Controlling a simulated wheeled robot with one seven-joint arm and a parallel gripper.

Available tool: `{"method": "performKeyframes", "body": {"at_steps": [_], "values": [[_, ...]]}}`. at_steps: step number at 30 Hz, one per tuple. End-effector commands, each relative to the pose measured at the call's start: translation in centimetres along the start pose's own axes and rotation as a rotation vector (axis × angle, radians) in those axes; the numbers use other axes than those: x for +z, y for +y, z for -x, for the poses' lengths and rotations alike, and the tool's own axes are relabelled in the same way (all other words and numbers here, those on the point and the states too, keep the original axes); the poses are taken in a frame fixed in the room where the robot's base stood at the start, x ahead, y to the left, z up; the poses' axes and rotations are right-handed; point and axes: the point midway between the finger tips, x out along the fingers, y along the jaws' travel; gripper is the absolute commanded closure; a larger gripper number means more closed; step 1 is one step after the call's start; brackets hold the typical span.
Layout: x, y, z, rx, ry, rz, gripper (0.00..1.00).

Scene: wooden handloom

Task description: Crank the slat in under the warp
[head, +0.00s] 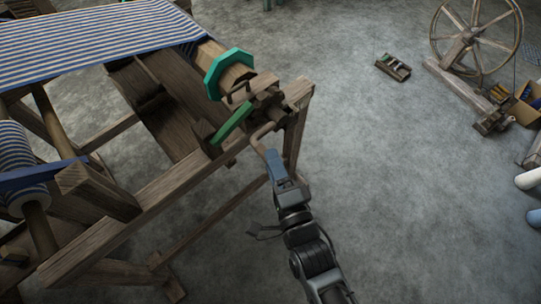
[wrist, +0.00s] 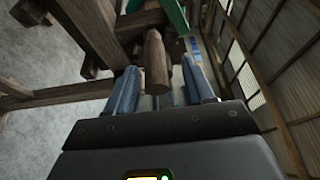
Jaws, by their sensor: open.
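The wooden loom (head: 150,212) fills the left of the head view. A blue-and-white striped warp (head: 95,38) stretches over its top to a beam with a green octagonal end plate (head: 226,72). A green lever (head: 232,124) and a wooden crank handle (head: 262,132) sit by the frame's corner. My gripper (head: 269,150) is at this handle. In the wrist view the rounded handle (wrist: 157,62) stands between the open blue fingers of my gripper (wrist: 160,82), with gaps showing beside it. I cannot tell which piece is the slat.
A striped roll (head: 17,160) with a flat blue piece (head: 38,177) lies at the left. A spinning wheel (head: 475,35) and a small wooden rack (head: 393,67) stand at the upper right.

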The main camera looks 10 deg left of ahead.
Motion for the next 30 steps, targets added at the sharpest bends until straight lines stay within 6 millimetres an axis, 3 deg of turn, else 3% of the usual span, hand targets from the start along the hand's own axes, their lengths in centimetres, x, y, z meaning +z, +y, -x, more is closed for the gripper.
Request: {"method": "performKeyframes", "body": {"at_steps": [3,10,30], "values": [[0.1,0.2,2.2,0.001,-0.001,0.000,0.47],[0.1,0.0,4.7,-0.002,-0.001,0.001,0.47],[0.1,-0.1,5.2,-0.002,-0.001,0.001,0.47]]}}
